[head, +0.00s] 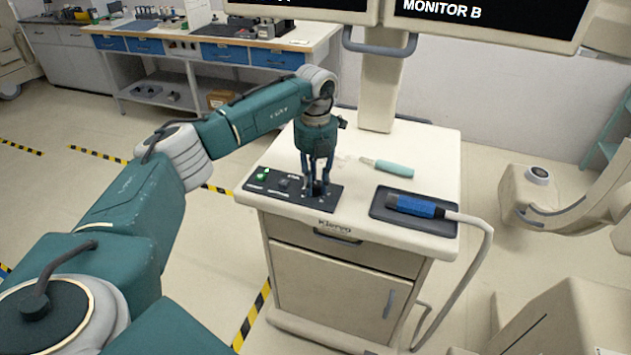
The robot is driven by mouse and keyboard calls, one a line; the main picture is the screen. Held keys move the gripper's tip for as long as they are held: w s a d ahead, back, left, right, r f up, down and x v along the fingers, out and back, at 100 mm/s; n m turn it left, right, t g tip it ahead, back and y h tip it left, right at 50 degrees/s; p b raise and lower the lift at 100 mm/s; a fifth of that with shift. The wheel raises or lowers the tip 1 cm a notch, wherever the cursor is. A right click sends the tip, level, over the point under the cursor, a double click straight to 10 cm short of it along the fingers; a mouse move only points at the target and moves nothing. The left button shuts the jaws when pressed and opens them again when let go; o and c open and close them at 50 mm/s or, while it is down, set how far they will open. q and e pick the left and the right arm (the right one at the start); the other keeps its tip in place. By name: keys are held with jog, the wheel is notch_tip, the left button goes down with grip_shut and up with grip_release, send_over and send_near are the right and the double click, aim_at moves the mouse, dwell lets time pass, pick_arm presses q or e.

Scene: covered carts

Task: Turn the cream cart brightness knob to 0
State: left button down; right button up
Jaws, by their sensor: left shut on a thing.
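The cream cart (425,173) stands in the middle of the head view. A black control panel (262,190) lies on the front left of its top, with green lit marks at its left end. My left gripper (318,190) points straight down at the right part of this panel. Its fingers are shut on a small knob there, which they mostly hide. I cannot read the knob's markings or its setting. My right gripper is not in view.
A teal-handled tool (388,167) lies on the cart top, right of my gripper. A blue handpiece (416,206) with a cable rests on a dark pad. Monitors rise on a column (378,85) behind. A workbench (215,45) stands at the back left.

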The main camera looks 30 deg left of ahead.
pick_arm(q)
jog(key=n, duration=0.5)
jog(key=shift+w+r+n+p, duration=0.2)
jog(key=shift+n+p, duration=0.1)
jog(key=shift+p, duration=0.1)
jog(key=n+p, duration=0.1)
jog(key=n, duration=0.3)
jog(key=shift+a, duration=0.1)
jog(key=n+p, duration=0.1)
jog(key=n, duration=0.4)
jog(key=shift+n, duration=0.4)
jog(key=shift+n+p, duration=0.65)
jog(key=shift+n, duration=1.65)
jog(key=c, duration=1.5)
grip_release()
jog(key=shift+o, duration=0.2)
jog(key=shift+s+f, duration=0.1)
jog(key=shift+s, duration=0.05)
